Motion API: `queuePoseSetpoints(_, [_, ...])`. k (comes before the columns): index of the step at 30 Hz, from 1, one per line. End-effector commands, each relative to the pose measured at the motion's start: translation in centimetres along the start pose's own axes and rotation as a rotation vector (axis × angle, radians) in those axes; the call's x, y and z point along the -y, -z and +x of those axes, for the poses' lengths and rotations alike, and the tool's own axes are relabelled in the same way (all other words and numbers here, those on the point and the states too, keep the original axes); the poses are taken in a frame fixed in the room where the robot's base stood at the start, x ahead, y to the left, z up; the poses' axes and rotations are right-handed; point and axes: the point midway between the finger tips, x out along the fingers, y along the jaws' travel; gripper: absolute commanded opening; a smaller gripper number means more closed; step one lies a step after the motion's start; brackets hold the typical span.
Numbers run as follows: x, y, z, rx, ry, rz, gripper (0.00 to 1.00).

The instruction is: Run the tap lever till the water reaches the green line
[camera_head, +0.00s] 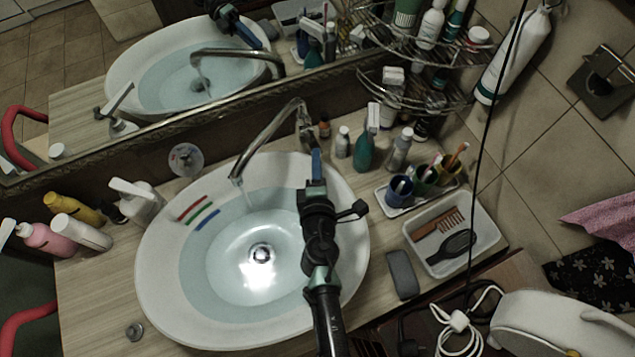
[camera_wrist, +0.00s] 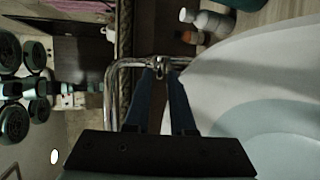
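The white oval basin (camera_head: 155,270) holds clear bluish water (camera_head: 235,265). Red (camera_head: 188,205), green (camera_head: 199,212) and blue (camera_head: 208,220) lines mark its left inner wall. The water's edge looks close to the blue line, below the green one. My gripper (camera_head: 316,152) points at the tap's base from the front. In the wrist view its blue fingers (camera_wrist: 161,78) are apart, with the tap handle (camera_wrist: 160,68) showing at their tips. Contact with the lever cannot be told.
Bottles (camera_head: 364,150) and a tray of cups (camera_head: 408,205) stand right of the tap. A soap dispenser (camera_head: 137,200) and more bottles (camera_head: 80,232) stand left. A mirror (camera_head: 90,115) and a wire shelf (camera_head: 415,100) are behind. A drain (camera_head: 261,254) lies in the basin.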

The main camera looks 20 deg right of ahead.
Motion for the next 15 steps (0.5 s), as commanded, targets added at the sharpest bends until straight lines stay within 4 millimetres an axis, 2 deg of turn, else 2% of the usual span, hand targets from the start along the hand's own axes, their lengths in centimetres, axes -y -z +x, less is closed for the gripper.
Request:
queuePoseSetpoints(1, [-0.1, 0.0, -1.2, -0.001, 0.002, 0.001, 0.23])
queuePoseSetpoints(6, [0.1, 0.0, -4.4, -0.002, 0.002, 0.000, 0.23])
queuePoseSetpoints(15, [0.1, 0.1, -8.2, -0.002, 0.000, -0.001, 0.23])
